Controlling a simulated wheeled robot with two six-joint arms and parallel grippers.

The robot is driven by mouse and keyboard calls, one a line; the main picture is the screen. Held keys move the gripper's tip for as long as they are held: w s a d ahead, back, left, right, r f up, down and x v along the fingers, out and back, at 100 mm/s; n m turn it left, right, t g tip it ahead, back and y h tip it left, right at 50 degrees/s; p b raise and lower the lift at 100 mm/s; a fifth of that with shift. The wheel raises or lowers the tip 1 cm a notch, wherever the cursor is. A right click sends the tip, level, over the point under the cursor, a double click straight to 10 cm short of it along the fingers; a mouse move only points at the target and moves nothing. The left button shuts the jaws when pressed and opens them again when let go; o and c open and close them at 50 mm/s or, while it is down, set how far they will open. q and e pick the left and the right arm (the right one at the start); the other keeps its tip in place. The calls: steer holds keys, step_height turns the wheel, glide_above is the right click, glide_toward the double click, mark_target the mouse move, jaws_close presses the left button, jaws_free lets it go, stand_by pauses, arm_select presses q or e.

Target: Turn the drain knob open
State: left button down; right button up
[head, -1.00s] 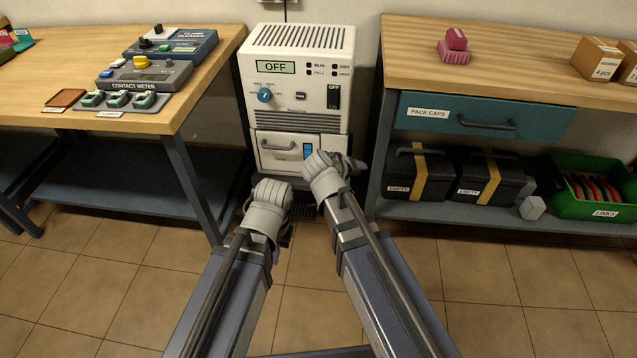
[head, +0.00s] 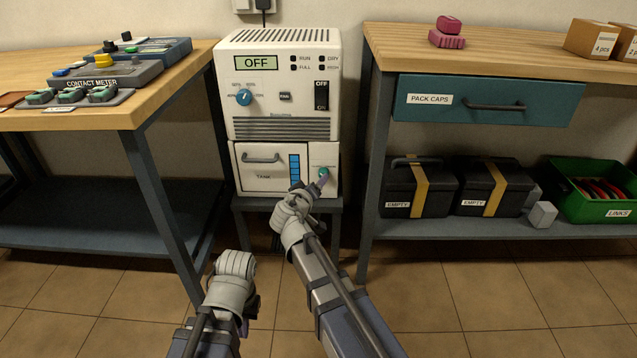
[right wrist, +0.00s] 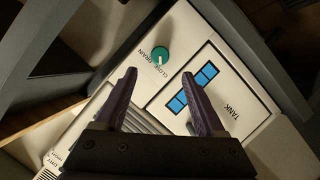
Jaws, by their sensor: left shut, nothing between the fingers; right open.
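The drain knob (head: 324,172) is a small green dial on the right of the white dehumidifier's (head: 281,125) lower front, beside the tank drawer (head: 262,178). In the right wrist view the knob (right wrist: 161,55) has a pale pointer, and the words DRAIN and CLOSE show near it. My right gripper (head: 318,184) is just in front of the knob, reaching toward it. In the right wrist view its two dark fingers (right wrist: 160,92) are apart with nothing between them, and the knob lies beyond their tips. My left gripper (head: 245,322) is lower left, away from the unit, shut and empty.
The dehumidifier stands on a low dark stand (head: 250,204) and its display reads OFF. A wooden workbench (head: 150,107) stands to the left. A bench (head: 480,60) with a teal drawer (head: 480,118) stands to the right. The tiled floor in front is clear.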

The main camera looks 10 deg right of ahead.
steer(key=b+x, duration=0.2)
steer(key=x, duration=0.5)
steer(key=shift+w+d, duration=0.25)
steer(key=shift+w, duration=0.05)
steer(key=shift+f, duration=0.1)
steer(key=shift+c, duration=0.4)
jaws_close()
